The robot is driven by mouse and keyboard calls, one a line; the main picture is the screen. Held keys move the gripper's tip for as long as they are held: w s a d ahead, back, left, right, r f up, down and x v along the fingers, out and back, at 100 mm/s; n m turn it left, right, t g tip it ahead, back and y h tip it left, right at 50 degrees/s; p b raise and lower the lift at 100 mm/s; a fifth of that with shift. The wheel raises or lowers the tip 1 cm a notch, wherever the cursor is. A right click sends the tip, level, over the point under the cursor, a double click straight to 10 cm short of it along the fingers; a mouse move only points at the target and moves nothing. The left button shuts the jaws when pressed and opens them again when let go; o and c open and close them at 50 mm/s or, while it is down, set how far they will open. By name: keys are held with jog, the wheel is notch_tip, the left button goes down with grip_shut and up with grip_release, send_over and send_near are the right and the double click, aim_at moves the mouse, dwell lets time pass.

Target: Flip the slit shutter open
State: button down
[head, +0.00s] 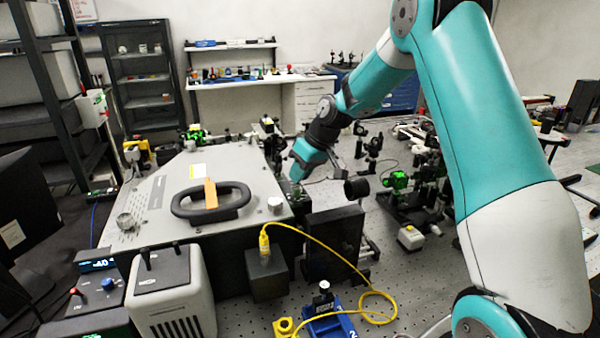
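The grey spectrometer housing (160,190) stands left of centre, with a black loop handle (211,203) and an orange strip (210,193) on its top. My gripper (296,179) points down at the housing's right edge, close to small dark parts there. I cannot pick out the slit shutter for sure. The area at the gripper's tip is small and partly hidden by the gripper. The fingers are too small and dark to tell whether they are open or shut, or whether they touch anything.
A black upright plate (335,240) stands just in front of my gripper. A yellow cable (330,250) loops from a dark box (267,275) over the perforated bench. Optics mounts with green parts (398,180) stand to the right. A white ribbed unit (172,295) is at the front left.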

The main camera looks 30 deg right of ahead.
jog(key=shift+f+b, duration=0.25)
jog(key=shift+b, duration=0.55)
jog(key=b, duration=0.1)
jog(key=t+b, duration=0.1)
jog(key=b, duration=0.1)
jog(key=shift+s+f+t, duration=0.15)
jog(key=shift+s+t, duration=0.15)
jog(key=t+b, duration=0.1)
jog(key=b, duration=0.3)
jog(key=shift+s+a+n+t+b, duration=0.1)
jog(key=shift+s+n+t+b, duration=0.2)
jog(key=shift+s+n+t, duration=0.1)
jog(key=shift+r+t+h+b, duration=0.25)
jog(key=shift+t+h+b, duration=0.05)
jog(key=shift+b, duration=0.4)
jog(key=shift+s+r, duration=0.1)
jog(key=shift+r, duration=0.1)
jog(key=c, duration=1.1)
grip_release()
jog(key=shift+c, duration=0.2)
